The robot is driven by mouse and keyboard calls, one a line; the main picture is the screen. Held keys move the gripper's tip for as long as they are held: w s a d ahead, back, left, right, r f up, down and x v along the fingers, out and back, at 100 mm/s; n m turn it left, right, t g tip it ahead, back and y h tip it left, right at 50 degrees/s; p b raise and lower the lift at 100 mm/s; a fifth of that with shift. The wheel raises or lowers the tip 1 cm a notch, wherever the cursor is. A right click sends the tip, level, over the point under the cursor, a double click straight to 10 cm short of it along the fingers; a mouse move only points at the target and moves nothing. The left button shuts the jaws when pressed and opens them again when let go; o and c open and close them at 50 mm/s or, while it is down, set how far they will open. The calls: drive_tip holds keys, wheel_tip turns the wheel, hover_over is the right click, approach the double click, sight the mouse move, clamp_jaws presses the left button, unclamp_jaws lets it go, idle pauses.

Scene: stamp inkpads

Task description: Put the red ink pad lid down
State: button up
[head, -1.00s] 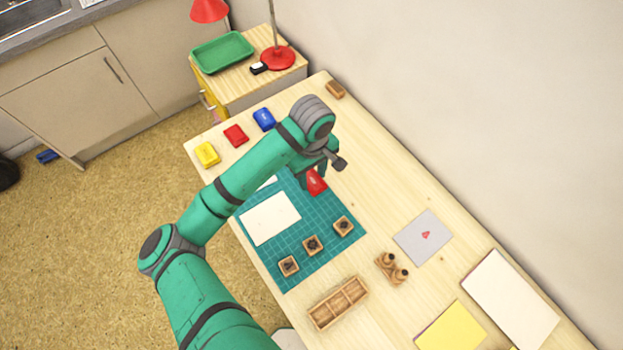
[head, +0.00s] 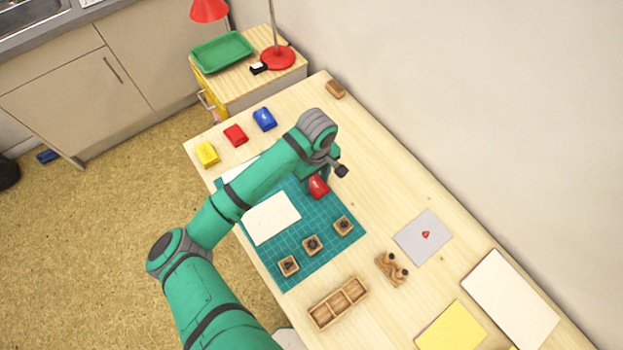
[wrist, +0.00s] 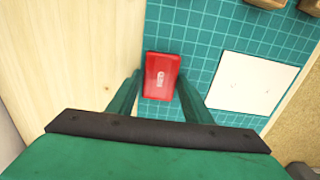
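The red ink pad lid (head: 318,187) is at the upper right part of the teal cutting mat (head: 332,222). In the wrist view the lid (wrist: 161,76) lies flat side up between my fingers, a small pale mark on its face. My gripper (wrist: 160,80) has a finger at each side of the lid, close against its edges, and appears shut on it. The lid is low over the mat's edge; I cannot tell whether it touches. The red ink pad (head: 235,135) sits on the table between the yellow pad (head: 207,154) and the blue pad (head: 264,119).
Several wooden stamps (head: 312,245) and a white paper (head: 271,218) lie on the mat. A wooden tray (head: 338,303), a stamp holder (head: 391,269) and a grey card (head: 423,237) stand nearer. Bare table lies right of the lid.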

sight(315, 184)
drive_tip(key=shift+o, duration=0.9)
wheel_tip(315, 184, up, 12)
drive_tip(key=shift+r, duration=0.25)
